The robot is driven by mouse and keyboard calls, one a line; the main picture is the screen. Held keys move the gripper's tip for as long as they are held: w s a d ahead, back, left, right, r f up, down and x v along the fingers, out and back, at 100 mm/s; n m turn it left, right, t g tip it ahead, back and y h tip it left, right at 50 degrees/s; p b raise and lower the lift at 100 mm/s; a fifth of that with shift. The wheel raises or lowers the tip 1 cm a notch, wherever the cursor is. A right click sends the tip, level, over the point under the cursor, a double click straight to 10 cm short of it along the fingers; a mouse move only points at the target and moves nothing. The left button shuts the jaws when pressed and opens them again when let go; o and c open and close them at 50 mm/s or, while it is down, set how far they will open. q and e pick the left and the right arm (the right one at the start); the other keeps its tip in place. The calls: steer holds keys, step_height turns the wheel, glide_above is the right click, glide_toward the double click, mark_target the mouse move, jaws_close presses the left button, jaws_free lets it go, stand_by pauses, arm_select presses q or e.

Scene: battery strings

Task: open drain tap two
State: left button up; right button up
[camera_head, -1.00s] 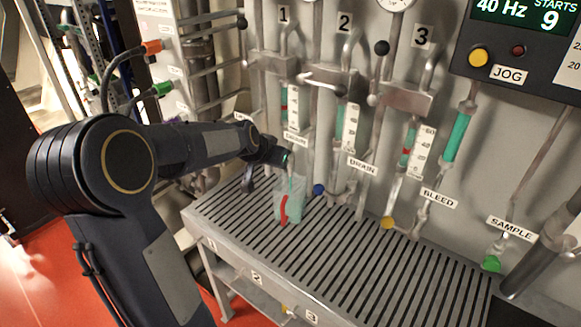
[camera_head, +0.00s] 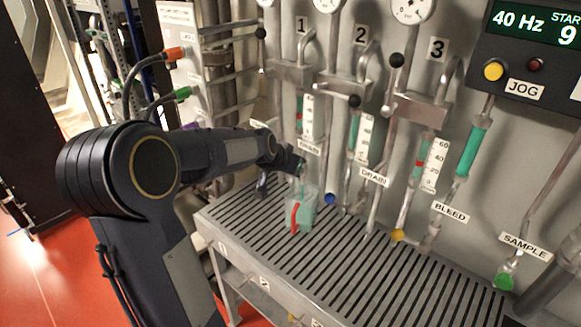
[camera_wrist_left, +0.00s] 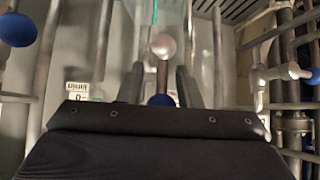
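My left gripper (camera_head: 296,165) reaches in from the left, low in front of the pipe wall, just above and behind a clear cup with a red handle (camera_head: 295,217). In the left wrist view its two dark fingers (camera_wrist_left: 160,88) stand apart. A pale ball on a stem (camera_wrist_left: 163,45) shows beyond and between them, and a blue ball (camera_wrist_left: 160,100) shows low between them, partly hidden; contact cannot be told. In the head view a blue knob (camera_head: 330,199) is right of the cup, below column 2 (camera_head: 360,34) and left of the DRAIN label (camera_head: 374,177). My right gripper is not in view.
The cup stands on a slotted grey drip tray (camera_head: 330,265). A yellow knob (camera_head: 398,235) and a green knob (camera_head: 504,282) are further right. Black-ball levers (camera_head: 397,60) stick out above. More pipes and a blue ball (camera_wrist_left: 17,30) flank the gripper in the wrist view.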

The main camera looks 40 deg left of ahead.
arm_select(q)
steer(key=shift+s, duration=0.1)
steer(key=v, duration=0.7)
steer(key=shift+s+r, duration=0.2)
steer(key=shift+r, duration=0.1)
steer(key=shift+d, duration=0.1)
steer(key=s+d+f+g+h, duration=0.1)
steer(key=s+d+f, duration=0.3)
steer(key=s+d, duration=0.7)
steer(key=s+d+f+g+h, duration=0.2)
steer(key=s+d+f+h, duration=0.2)
steer(key=s+d, duration=0.7)
steer(key=shift+s, duration=0.2)
